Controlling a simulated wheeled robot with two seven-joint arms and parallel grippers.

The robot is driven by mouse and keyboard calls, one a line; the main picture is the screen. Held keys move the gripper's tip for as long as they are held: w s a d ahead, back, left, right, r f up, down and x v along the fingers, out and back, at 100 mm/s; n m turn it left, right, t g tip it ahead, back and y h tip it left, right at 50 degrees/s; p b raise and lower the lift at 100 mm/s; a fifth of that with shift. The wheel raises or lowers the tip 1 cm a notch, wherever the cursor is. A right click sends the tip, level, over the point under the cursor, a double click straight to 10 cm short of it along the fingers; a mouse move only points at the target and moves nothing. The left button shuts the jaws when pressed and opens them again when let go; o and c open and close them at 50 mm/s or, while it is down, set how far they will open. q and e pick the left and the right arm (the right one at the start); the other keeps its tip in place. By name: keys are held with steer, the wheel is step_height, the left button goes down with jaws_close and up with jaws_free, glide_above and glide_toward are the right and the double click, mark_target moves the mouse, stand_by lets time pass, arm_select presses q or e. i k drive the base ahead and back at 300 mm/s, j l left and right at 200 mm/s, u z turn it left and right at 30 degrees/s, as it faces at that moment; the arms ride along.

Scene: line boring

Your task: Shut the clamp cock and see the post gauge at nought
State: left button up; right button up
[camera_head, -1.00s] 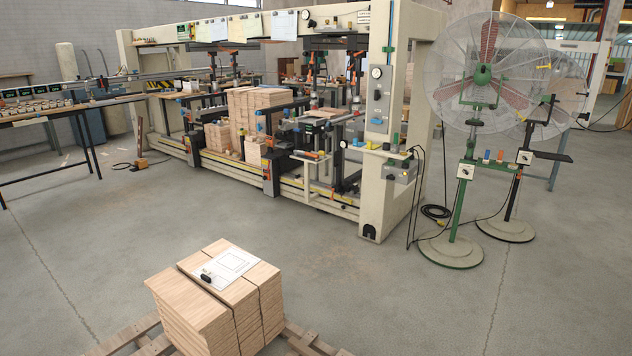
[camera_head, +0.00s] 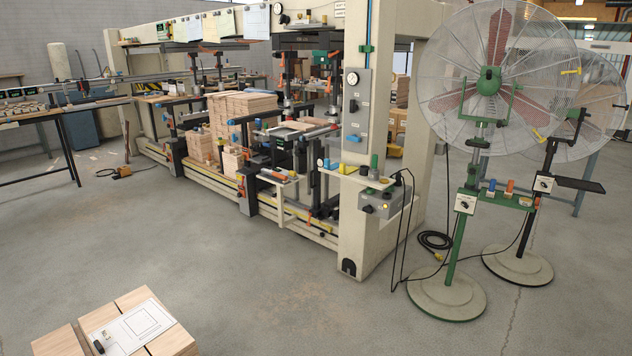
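A round white-faced gauge (camera_head: 352,79) sits at the top of a grey panel (camera_head: 354,108) on the near post of the line boring machine (camera_head: 369,225). Its needle is too small to read. Below it on the panel is a small dark fitting with a blue part (camera_head: 353,105); I cannot tell whether this is the clamp cock or how it is set. Another small dial (camera_head: 278,8) is on the top beam. Neither of my grippers shows in the head view.
A stack of boards with a paper sheet (camera_head: 135,322) stands at the front left. Two pedestal fans, a green one (camera_head: 447,300) and a black one (camera_head: 518,264), stand right of the post. A cable (camera_head: 433,240) lies between. The floor before the machine is clear.

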mark_target(354, 137)
steer(key=i+l, duration=1.65)
steer(key=i+j+u, duration=0.05)
steer(key=i, duration=0.05)
